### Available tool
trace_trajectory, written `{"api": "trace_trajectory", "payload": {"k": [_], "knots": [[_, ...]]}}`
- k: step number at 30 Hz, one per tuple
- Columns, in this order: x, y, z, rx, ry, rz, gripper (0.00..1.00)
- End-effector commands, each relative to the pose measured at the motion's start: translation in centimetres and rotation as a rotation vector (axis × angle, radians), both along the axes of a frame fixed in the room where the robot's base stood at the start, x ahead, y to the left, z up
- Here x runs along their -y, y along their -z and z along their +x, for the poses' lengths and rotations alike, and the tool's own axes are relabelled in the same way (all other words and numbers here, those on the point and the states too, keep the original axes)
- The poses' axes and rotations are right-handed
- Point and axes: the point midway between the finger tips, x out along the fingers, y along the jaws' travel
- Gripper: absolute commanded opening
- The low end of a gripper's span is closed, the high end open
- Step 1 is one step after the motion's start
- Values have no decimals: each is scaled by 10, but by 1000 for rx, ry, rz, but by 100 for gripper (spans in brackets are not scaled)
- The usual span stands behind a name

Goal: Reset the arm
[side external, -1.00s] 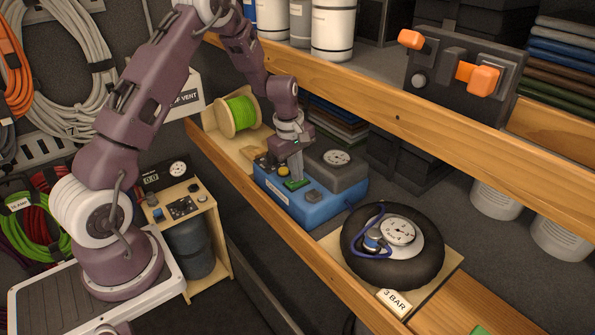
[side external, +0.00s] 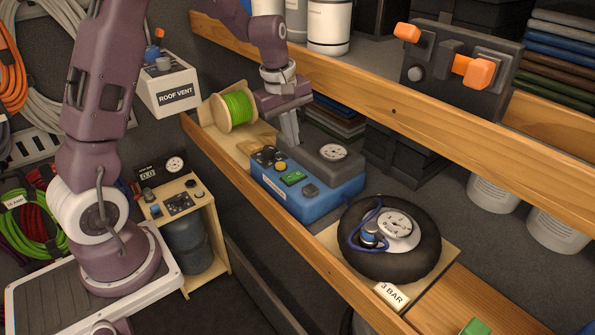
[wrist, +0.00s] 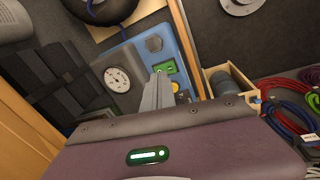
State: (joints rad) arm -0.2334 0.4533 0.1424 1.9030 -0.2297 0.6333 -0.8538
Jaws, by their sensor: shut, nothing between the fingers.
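My gripper (side external: 289,138) is shut and empty. In the side external view it points down, above the back part of the blue compressor unit (side external: 318,205), which has a grey top with a dial. A green button (side external: 293,178) and a yellow knob sit on its panel. In the wrist view the gripper fingers (wrist: 158,92) reach toward the same unit, and the green button (wrist: 165,67) shows just beyond the fingertips. I cannot tell the exact height of the fingertips above the unit.
A black tyre (side external: 390,262) with a gauge and blue hose lies on a board marked 3 BAR. A green cord spool (side external: 236,109) stands left of my gripper. A wooden shelf rail (side external: 390,108) runs behind. A roof vent box (side external: 170,92) is on the left.

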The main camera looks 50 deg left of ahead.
Motion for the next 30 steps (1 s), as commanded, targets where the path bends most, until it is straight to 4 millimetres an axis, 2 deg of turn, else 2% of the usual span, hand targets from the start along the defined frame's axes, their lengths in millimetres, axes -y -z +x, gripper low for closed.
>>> {"api": "trace_trajectory", "payload": {"k": [1, 3, 5, 6, 9, 12, 15, 19, 30], "knots": [[20, -33, -15, 41, 112, 17, 0], [48, -73, -47, 91, 315, 58, 0], [71, -101, -82, 131, 492, 103, 0], [84, -115, -107, 157, 614, 141, 0], [109, -135, -171, 212, 899, 251, 0], [120, -137, -220, 246, 1116, 357, 0], [123, -132, -249, 260, 1251, 432, 0], [124, -128, -262, 263, 1314, 468, 0], [124, -128, -262, 264, 1312, 468, 0]]}}
